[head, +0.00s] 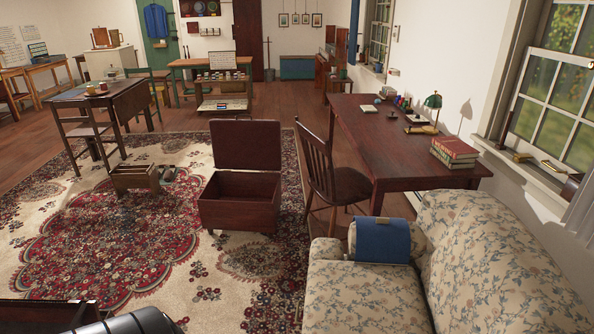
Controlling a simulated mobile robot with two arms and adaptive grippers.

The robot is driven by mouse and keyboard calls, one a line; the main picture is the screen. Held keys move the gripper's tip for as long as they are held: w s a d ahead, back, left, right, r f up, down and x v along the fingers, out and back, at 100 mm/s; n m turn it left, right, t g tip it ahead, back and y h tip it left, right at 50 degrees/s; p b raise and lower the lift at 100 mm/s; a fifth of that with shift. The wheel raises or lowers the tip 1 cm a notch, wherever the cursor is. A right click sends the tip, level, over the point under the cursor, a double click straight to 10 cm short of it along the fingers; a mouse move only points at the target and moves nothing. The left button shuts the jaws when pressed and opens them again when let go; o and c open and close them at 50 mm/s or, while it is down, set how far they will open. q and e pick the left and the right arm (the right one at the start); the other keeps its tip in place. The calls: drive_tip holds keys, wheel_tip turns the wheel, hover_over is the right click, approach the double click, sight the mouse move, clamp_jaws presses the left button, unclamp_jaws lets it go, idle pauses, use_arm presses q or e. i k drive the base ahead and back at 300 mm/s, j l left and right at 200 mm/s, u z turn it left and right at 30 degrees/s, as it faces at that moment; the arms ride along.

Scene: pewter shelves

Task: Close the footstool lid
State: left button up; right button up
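The footstool (238,217) is a dark reddish-brown box on short feet. It stands on the patterned rug near the middle of the head view. Its padded brown lid (246,145) is raised upright at the back edge, so the box is open. The inside that shows looks empty, though its floor near the front wall is hidden. Neither of my grippers shows in the head view.
A wooden chair (347,183) and desk (440,158) stand right of the footstool. A small wooden crate (134,179) is to its left. The rug (150,270) in front is clear.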

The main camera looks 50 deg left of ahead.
sight(238, 144)
drive_tip(key=u, duration=1.9)
drive_tip(key=i+j+u, duration=0.1)
drive_tip(key=u, duration=0.25)
drive_tip(key=i+u, duration=0.3)
drive_tip(key=i+j, duration=0.15)
drive_tip(key=i, duration=0.25)
drive_tip(key=i+j, duration=0.2)
drive_tip(key=i, duration=0.25)
drive_tip(key=i+l, duration=0.2)
drive_tip(key=i, duration=0.25)
drive_tip(key=i+l+z, duration=0.1)
drive_tip(key=i, duration=0.3)
drive_tip(key=i+l, duration=0.25)
drive_tip(key=i, duration=0.2)
drive_tip(key=i+l+z, duration=0.1)
drive_tip(key=i, duration=0.3)
drive_tip(key=i+j+u, duration=0.3)
drive_tip(key=i, duration=0.9)
drive_tip(key=i+u, duration=0.3)
drive_tip(key=i, duration=0.9)
drive_tip(key=i+z, duration=0.5)
drive_tip(key=i+j+z, duration=0.45)
drive_tip(key=i, duration=0.15)
drive_tip(key=l, duration=0.1)
